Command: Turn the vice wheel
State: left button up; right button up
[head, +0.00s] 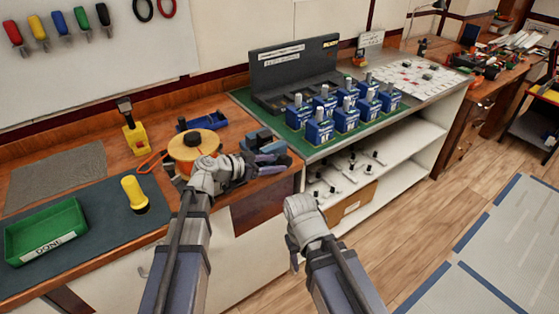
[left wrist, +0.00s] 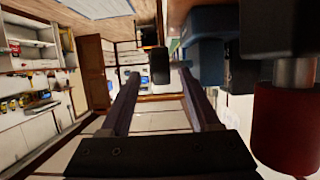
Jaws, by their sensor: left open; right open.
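The blue vice (head: 262,138) stands on the wooden bench at its right end, by the green-topped shelf unit. Its wheel cannot be made out in the head view; my left gripper covers the near side of the vice. My left gripper (head: 273,164) is open, its two dark fingers pointing right just in front of the vice. A blue body (left wrist: 206,58), likely the vice, is beside the right finger. My right wrist hangs lower, in front of the shelves; its fingers (head: 294,258) hardly show.
A yellow-orange spool (head: 193,143) is close behind my left wrist. A red cylinder (left wrist: 286,130) is near the left wrist camera. Several blue breakers (head: 346,116) stand on the green mat. A green tray (head: 46,229) and yellow-handled tool (head: 134,191) lie left.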

pick_arm(q)
jog(key=shift+p+v, duration=0.6)
jog(key=shift+v, duration=1.65)
